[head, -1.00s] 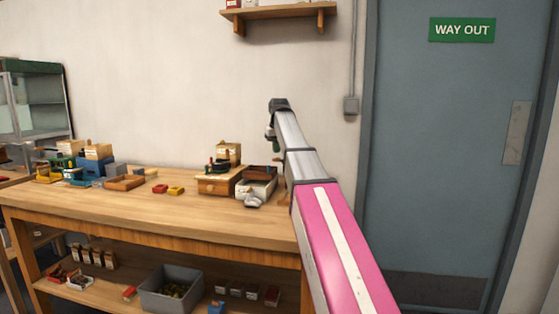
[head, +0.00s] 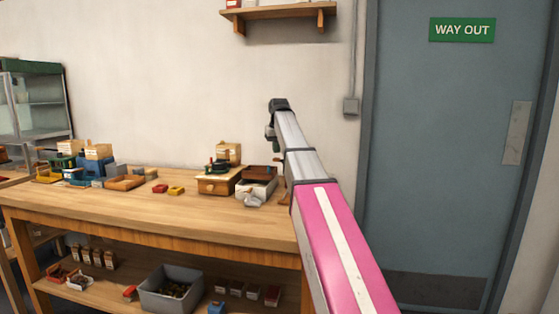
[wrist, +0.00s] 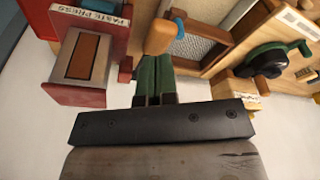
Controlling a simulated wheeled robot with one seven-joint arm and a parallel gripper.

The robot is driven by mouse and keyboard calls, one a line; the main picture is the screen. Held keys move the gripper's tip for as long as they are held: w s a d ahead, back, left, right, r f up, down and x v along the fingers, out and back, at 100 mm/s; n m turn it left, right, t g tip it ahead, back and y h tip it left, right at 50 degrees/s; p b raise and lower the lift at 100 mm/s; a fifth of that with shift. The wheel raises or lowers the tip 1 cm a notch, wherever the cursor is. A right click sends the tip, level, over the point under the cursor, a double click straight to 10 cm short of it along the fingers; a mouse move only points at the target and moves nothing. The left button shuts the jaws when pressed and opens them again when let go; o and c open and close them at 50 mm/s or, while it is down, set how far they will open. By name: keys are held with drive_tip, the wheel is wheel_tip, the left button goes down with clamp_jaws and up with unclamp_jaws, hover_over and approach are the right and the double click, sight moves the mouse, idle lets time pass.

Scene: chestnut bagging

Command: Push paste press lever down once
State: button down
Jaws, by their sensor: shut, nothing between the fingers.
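The paste press (wrist: 93,50) shows at the upper left of the wrist view, a dark red housing with a grey-and-brown panel and a white "PASTE PRESS" label (wrist: 90,17). My gripper (wrist: 154,58) has green fingers that are shut together with nothing between them. A rounded wooden piece (wrist: 160,36) with a blue end lies right at the fingertips, to the right of the press. I cannot tell whether it is the lever or whether the fingers touch it. In the head view my gripper hangs above the right end of the bench, and I cannot make out the press there.
The wooden bench (head: 130,213) holds small boxes, trays and a wooden box with a drawer (head: 215,186). In the wrist view a wood-framed mesh tray (wrist: 205,40) and a dark green crank (wrist: 270,58) lie to the right. The bench's front middle is clear.

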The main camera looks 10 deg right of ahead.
drive_tip(key=shift+f, duration=0.1)
drive_tip(key=shift+s+f, duration=0.1)
drive_tip(key=shift+f, duration=2.05)
drive_tip(key=shift+s+f, duration=0.25)
drive_tip(key=shift+f, duration=0.9)
drive_tip(key=shift+s+a+f, duration=0.1)
drive_tip(key=shift+s+f, duration=0.05)
drive_tip(key=shift+f, duration=0.9)
